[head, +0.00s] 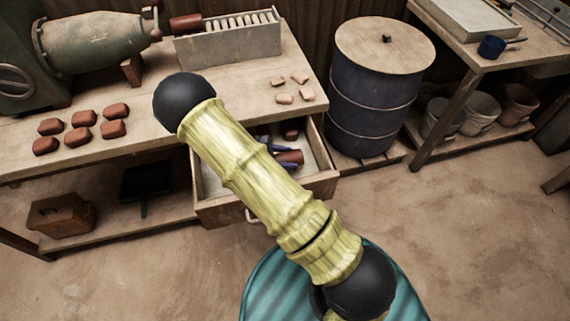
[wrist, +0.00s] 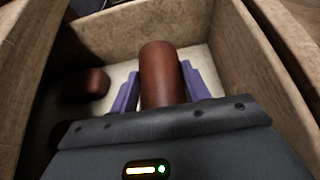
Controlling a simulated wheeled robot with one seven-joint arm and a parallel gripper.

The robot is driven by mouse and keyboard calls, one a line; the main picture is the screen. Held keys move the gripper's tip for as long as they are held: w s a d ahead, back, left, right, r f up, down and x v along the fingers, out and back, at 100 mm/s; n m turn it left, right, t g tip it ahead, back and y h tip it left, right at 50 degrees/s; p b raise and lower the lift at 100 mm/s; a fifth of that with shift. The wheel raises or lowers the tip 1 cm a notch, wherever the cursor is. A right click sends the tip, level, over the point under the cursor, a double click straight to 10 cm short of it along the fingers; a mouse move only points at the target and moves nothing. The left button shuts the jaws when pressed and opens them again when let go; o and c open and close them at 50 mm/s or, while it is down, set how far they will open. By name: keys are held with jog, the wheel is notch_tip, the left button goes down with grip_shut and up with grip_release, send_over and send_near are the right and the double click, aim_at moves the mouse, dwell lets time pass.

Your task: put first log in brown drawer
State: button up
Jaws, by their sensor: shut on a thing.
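The brown drawer (head: 320,187) is pulled open below the front of the wooden workbench. Its wall (wrist: 239,62) also shows in the wrist view. My gripper (wrist: 160,72), with purple fingers, is inside the drawer's opening and shut on a reddish-brown log (wrist: 160,82), taken here as the first log. The held log (head: 291,157) also shows in the head view, partly hidden by my arm. I cannot tell whether it touches the drawer floor. Another reddish-brown log (wrist: 88,84) is in the drawer, to the left of the held one in the wrist view.
Several reddish blocks (head: 82,136) and several pale pieces (head: 284,96) lie on the workbench (head: 160,135). A green machine (head: 92,44) has a log (head: 186,23) near its nozzle, beside a slotted rack (head: 230,43). A dark barrel (head: 370,110) stands right of the drawer.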

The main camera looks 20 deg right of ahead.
jog(key=shift+f+b, duration=0.4)
jog(key=shift+f, duration=1.45)
jog(key=shift+f, duration=0.1)
jog(key=o, duration=1.3)
jog(key=p+v, duration=0.1)
jog(key=v, duration=1.1)
